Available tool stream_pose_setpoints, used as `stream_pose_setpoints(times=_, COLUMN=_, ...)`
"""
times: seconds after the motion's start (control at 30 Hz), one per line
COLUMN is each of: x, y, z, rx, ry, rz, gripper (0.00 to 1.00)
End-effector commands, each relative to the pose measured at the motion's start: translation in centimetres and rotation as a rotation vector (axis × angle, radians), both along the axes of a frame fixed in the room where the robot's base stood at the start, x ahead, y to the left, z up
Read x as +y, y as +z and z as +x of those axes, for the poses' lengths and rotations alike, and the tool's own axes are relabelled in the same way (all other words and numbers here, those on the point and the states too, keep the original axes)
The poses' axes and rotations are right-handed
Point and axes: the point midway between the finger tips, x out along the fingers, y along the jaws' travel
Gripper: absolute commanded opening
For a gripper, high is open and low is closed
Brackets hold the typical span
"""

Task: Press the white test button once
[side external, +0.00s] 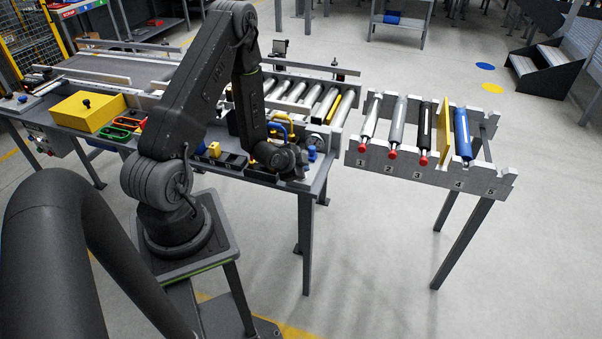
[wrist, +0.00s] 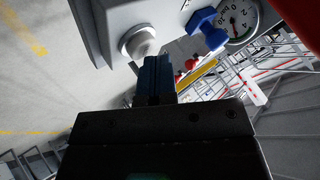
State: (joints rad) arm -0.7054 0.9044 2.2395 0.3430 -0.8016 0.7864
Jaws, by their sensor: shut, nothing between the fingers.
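The white test button (wrist: 139,41) is a round, domed cap in a metal-looking ring on a pale grey panel (wrist: 112,18), at the top of the wrist view. My gripper (wrist: 157,62) is shut and empty, its two blue fingers side by side. The fingertips appear just below and right of the button in that view; I cannot tell whether they touch it. In the side external view my gripper (side external: 291,170) is low at the table's right end, and the button is hidden there.
A blue knob (wrist: 207,27) and a round gauge (wrist: 241,20) sit right of the button. A roller rack (side external: 430,170) with numbered slots stands right of the table. A yellow box (side external: 88,110) and coloured trays (side external: 122,128) lie to the left.

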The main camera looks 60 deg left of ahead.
Motion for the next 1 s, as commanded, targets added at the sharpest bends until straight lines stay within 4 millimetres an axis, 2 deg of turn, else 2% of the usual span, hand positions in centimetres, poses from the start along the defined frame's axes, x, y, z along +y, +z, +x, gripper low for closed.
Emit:
stream_pose_setpoints(times=0.23, x=-0.1, y=1.4, z=-0.1, rx=0.000, ry=-0.001, rz=-0.001, gripper=0.00)
stream_pose_setpoints(times=0.63, x=0.0, y=1.8, z=0.0, rx=-0.001, ry=-0.001, rz=0.000, gripper=0.00)
stream_pose_setpoints(times=1.0, x=0.0, y=5.2, z=0.0, rx=-0.003, ry=-0.002, rz=0.002, gripper=0.00)
